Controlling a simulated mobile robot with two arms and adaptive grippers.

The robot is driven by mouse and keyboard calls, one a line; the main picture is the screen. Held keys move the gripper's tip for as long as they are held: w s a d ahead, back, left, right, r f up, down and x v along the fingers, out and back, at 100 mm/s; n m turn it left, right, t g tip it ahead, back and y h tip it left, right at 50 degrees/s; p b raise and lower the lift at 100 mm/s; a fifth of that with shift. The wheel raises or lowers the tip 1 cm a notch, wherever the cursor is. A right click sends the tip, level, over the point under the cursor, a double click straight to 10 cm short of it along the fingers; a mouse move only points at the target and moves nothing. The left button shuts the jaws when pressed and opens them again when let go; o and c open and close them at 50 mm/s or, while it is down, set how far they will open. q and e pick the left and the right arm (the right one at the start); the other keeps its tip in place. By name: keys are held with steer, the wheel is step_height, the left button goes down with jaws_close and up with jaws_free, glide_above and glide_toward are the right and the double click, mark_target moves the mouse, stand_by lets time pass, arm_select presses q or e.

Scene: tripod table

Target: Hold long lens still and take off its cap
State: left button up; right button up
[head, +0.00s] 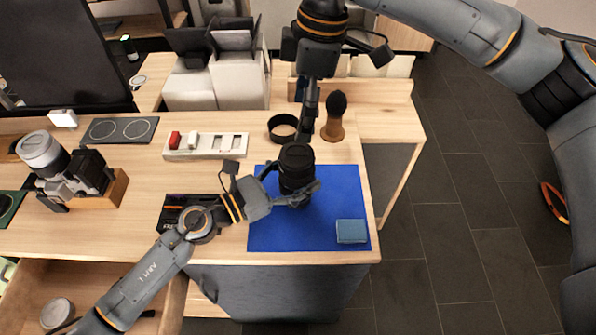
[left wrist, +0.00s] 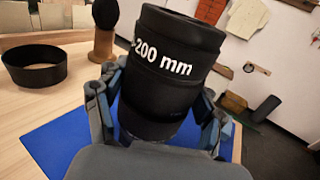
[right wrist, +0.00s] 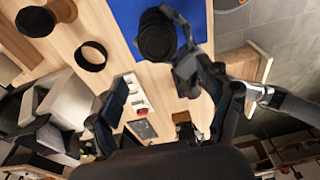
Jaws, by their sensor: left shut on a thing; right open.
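The long lens (head: 297,167) is a black cylinder standing over the blue mat (head: 330,205). In the left wrist view it reads "200 mm" (left wrist: 163,60) and looks slightly tilted. My left gripper (head: 288,196) is shut around its lower part, one finger on each side. In the right wrist view the lens's dark round end (right wrist: 157,38) faces the camera; I cannot tell the cap's edge from the barrel. My right gripper (right wrist: 172,95) is open and empty, above and behind the lens in the head view, apart from it.
A black ring (head: 283,127) and a wooden-handled brush (head: 333,118) stand behind the mat. A light blue folded cloth (head: 351,231) lies on its front right corner. A white tray with a red piece (head: 205,146) and a camera with a pale lens (head: 68,170) are further left.

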mark_target(297, 153)
steer(key=shift+h, duration=0.8)
steer(key=shift+a+f, duration=0.15)
steer(key=shift+f, duration=1.3)
steer(key=shift+a+f, duration=0.2)
steer(key=shift+f, duration=1.2)
steer(key=shift+a+f, duration=0.15)
steer(key=shift+f, duration=1.3)
steer(key=c, duration=1.2)
steer(key=shift+o, duration=0.2)
steer(key=shift+r, duration=0.75)
steer(key=shift+r, duration=2.4)
